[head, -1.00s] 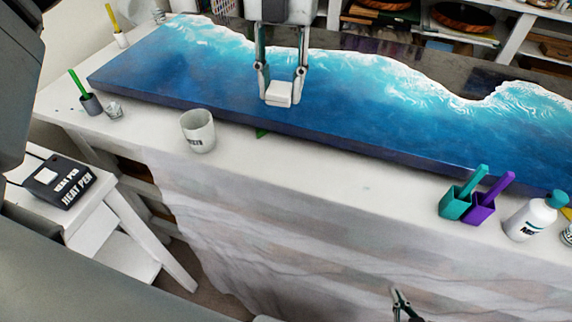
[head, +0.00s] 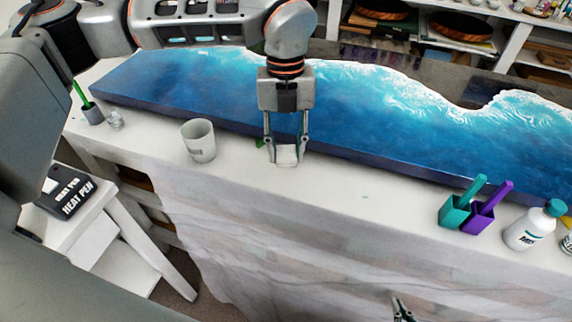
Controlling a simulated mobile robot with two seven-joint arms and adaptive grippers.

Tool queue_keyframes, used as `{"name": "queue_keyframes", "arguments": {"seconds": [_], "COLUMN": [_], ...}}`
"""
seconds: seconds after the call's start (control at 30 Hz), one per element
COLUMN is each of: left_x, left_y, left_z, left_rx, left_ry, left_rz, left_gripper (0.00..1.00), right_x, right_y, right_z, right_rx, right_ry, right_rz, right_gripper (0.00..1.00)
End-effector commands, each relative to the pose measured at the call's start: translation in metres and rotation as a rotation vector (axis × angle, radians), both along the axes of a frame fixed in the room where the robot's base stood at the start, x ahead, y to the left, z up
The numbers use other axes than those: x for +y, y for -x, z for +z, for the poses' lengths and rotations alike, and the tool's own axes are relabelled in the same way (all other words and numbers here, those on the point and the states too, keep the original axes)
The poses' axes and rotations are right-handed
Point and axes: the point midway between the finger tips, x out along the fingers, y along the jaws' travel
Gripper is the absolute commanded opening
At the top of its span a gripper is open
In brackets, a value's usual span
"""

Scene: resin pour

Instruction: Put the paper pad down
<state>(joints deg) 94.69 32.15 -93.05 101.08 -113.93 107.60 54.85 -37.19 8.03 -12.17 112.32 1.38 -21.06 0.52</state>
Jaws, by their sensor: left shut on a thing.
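The white paper pad (head: 287,156) is between the fingertips of my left gripper (head: 286,148) in the head view. The gripper is shut on it and points down over the white table (head: 340,186), just in front of the blue resin panel's near edge. I cannot tell whether the pad touches the table top. My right gripper (head: 402,310) shows only in part at the bottom edge, low in front of the table cloth; its jaws are too small and cut off to judge.
A white cup (head: 198,140) stands left of the pad. The blue resin panel (head: 215,92) lies behind it. Teal (head: 456,212) and purple (head: 481,218) scoops and a white bottle (head: 530,226) stand at the right. The table between pad and scoops is clear. A heat pen box (head: 68,194) sits at far left.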

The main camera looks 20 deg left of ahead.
Motion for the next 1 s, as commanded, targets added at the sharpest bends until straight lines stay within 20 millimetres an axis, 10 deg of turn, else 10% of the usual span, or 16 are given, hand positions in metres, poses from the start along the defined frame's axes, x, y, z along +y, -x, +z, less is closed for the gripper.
{"name": "queue_keyframes", "arguments": {"seconds": [0.53,0.93,0.97,1.0], "left_x": [0.0,0.0,0.0,0.0], "left_y": [0.0,0.0,0.0,0.0], "left_z": [-0.055,-0.061,-0.06,-0.06], "left_rx": [0.001,0.0,-0.001,-0.001], "left_ry": [0.0,0.0,0.0,0.0], "left_rz": [-0.001,-0.001,-0.001,-0.001], "left_gripper": [0.07,0.07,0.38,0.47], "right_x": [0.0,0.0,0.0,0.0], "right_y": [-0.001,-0.001,-0.001,-0.001], "right_z": [0.004,0.002,0.002,0.002], "right_rx": [-0.004,-0.003,-0.003,-0.003], "right_ry": [-0.001,-0.001,-0.001,-0.001], "right_rz": [0.0,0.0,0.0,0.0], "right_gripper": [0.0,0.0,0.0,0.0]}}
